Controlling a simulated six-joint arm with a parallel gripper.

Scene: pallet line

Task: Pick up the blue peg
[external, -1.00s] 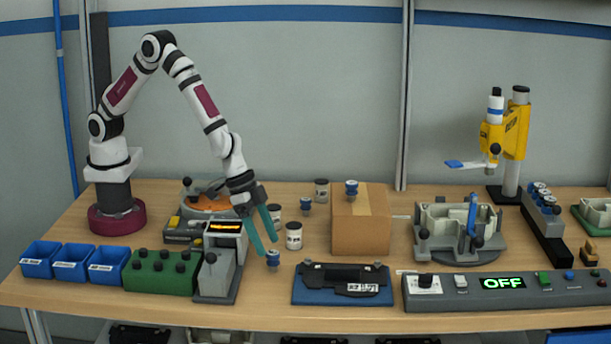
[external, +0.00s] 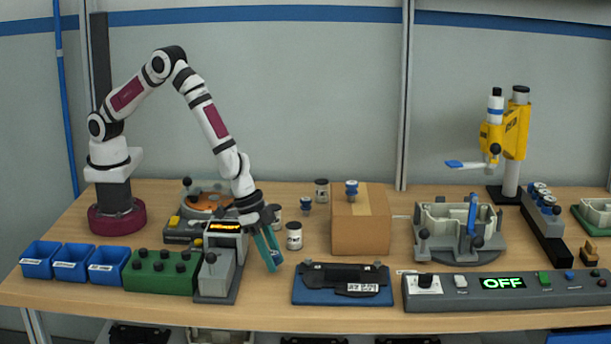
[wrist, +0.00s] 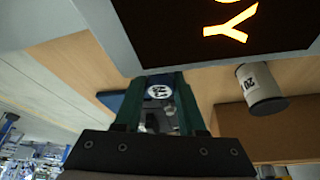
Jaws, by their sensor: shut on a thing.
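A grey device with a lit display (external: 222,228) is close left of my gripper. A blue tray with a black part (external: 300,293) is close to the right. White jars (external: 294,236) stand behind. A control panel reading OFF (external: 460,294) is further right.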

